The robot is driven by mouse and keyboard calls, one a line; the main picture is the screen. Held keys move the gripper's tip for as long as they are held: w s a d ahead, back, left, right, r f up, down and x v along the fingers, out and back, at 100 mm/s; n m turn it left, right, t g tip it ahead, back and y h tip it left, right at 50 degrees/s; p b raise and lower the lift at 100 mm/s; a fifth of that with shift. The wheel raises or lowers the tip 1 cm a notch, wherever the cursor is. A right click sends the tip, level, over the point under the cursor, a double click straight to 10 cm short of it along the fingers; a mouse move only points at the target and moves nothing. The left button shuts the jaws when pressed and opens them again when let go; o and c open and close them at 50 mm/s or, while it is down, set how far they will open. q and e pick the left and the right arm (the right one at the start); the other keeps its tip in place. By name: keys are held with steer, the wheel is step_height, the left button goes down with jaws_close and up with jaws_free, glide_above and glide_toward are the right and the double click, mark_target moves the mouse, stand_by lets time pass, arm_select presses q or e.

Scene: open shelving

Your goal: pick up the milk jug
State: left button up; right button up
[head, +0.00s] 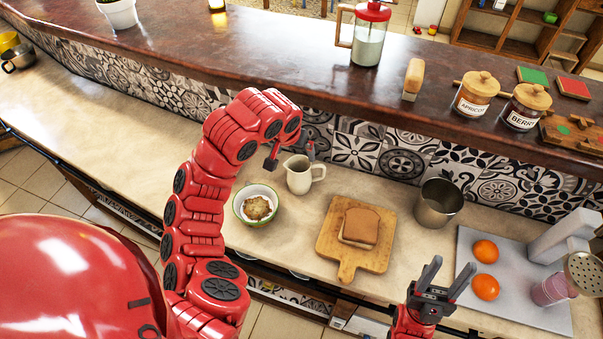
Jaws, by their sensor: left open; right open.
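A cream-white jug (300,176) with a handle on its right stands upright on the lower counter. A clear jug (368,40) with a red lid, partly filled with white liquid, stands on the upper ledge. My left gripper (290,158) reaches from the left to just above and behind the cream jug's rim. Its fingers are spread and hold nothing; whether they touch the jug I cannot tell. My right gripper (449,270) is open and empty at the counter's front edge, right of the cutting board.
Left of the cream jug is a bowl (243,212) with food. Right of it are a cutting board (347,270) with bread, a metal cup (438,204) and oranges (485,251) on a grey board. The tiled wall and raised ledge (270,62) stand behind.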

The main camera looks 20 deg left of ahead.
arm_select(q)
steer(key=b, duration=0.2)
glide_toward(302, 171)
steer(key=r, duration=0.1)
steer(key=p+x, duration=0.3)
steer(key=x, duration=0.2)
steer(key=shift+s+d+f, duration=0.1)
steer(key=shift+s+f, duration=0.05)
steer(key=shift+f, duration=0.6)
steer(key=shift+w, duration=0.25)
steer(key=c, duration=1.3)
steer(key=shift+r, duration=0.1)
steer(key=shift+c, duration=0.2)
